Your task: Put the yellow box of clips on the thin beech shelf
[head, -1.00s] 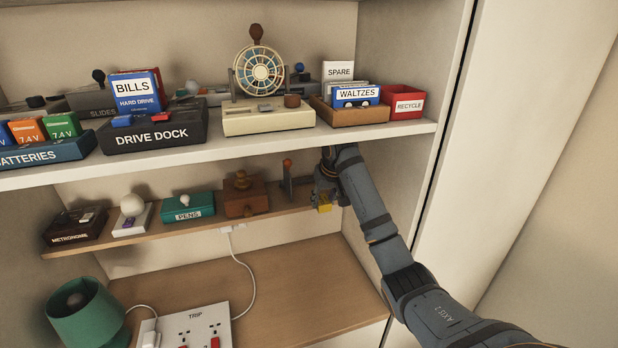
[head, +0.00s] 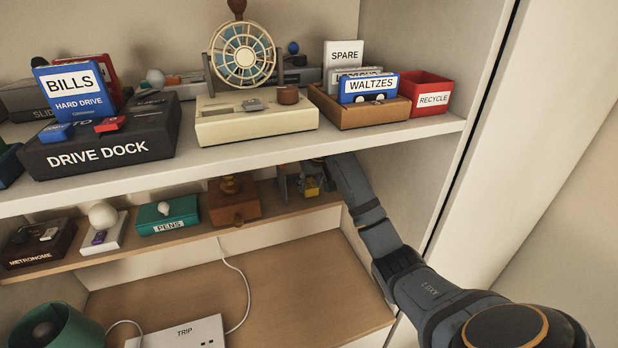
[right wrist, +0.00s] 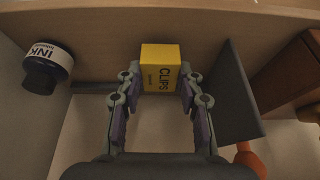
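The yellow box of clips (head: 312,187) is at the right end of the thin beech shelf (head: 190,236), low over or on its surface; I cannot tell if it touches. In the right wrist view the box (right wrist: 160,68) sits between the fingertips of my right gripper (right wrist: 161,82), which look closed on its two sides. In the head view my right gripper (head: 311,170) is partly hidden under the thick upper shelf's edge. My left gripper is not in view.
A grey upright plate (right wrist: 230,95) stands close beside the gripper, then a brown wooden box (head: 234,204). An ink bottle (right wrist: 48,65) is on the gripper's other side. A pens box (head: 168,214) and metronome (head: 38,242) are further left. The upper shelf (head: 240,155) overhangs.

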